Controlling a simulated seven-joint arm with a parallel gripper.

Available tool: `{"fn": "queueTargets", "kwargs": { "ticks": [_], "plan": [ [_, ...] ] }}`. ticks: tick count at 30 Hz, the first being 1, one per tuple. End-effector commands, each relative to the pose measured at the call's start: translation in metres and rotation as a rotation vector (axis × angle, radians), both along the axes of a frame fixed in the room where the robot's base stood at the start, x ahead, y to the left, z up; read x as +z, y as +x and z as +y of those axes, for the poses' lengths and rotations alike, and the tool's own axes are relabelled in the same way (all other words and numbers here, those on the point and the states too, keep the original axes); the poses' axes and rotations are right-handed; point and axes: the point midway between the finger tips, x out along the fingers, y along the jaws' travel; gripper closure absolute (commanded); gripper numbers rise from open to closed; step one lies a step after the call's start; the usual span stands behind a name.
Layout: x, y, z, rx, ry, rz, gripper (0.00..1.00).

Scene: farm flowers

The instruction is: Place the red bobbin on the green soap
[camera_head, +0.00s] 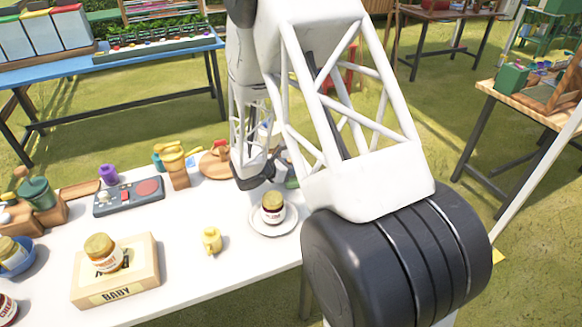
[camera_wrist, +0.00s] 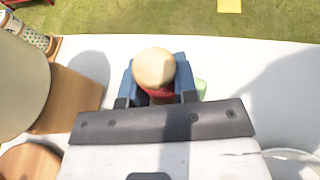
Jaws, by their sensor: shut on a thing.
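The red bobbin (camera_wrist: 153,68), with a round tan top and a red body below, is between the blue fingers of my gripper (camera_wrist: 155,92) in the wrist view. The fingers are shut on it. The green soap (camera_wrist: 201,88) shows only as a pale green edge right beside the right finger, partly hidden by it. In the head view a green piece (camera_head: 292,182), likely the soap, lies on the white table by my wrist. My arm hides most of the gripper and the bobbin there. I cannot tell whether the bobbin touches the soap.
A jar (camera_head: 272,208) stands on a white plate (camera_head: 275,232) in front of my gripper. A yellow figure (camera_head: 212,240) and a box (camera_head: 118,283) with a jar are to the left. A round wooden board (camera_head: 210,170) is left of my wrist.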

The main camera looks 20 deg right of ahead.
Motion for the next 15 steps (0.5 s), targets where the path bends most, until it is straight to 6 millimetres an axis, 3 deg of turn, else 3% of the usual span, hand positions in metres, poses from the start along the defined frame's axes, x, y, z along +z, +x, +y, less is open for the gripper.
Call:
{"fn": "queueTargets", "kwargs": {
  "ticks": [3, 4, 8, 15],
  "plan": [
    [-0.0026, 0.0000, 0.0000, 0.000, 0.000, 0.001, 0.95],
    [-0.0025, 0.0000, 0.0000, 0.000, 0.000, 0.000, 0.70],
    [-0.0023, 0.0000, 0.0001, 0.000, 0.000, 0.000, 0.50],
    [-0.0022, 0.0000, 0.0000, 0.000, 0.000, 0.000, 0.47]
  ]
}}
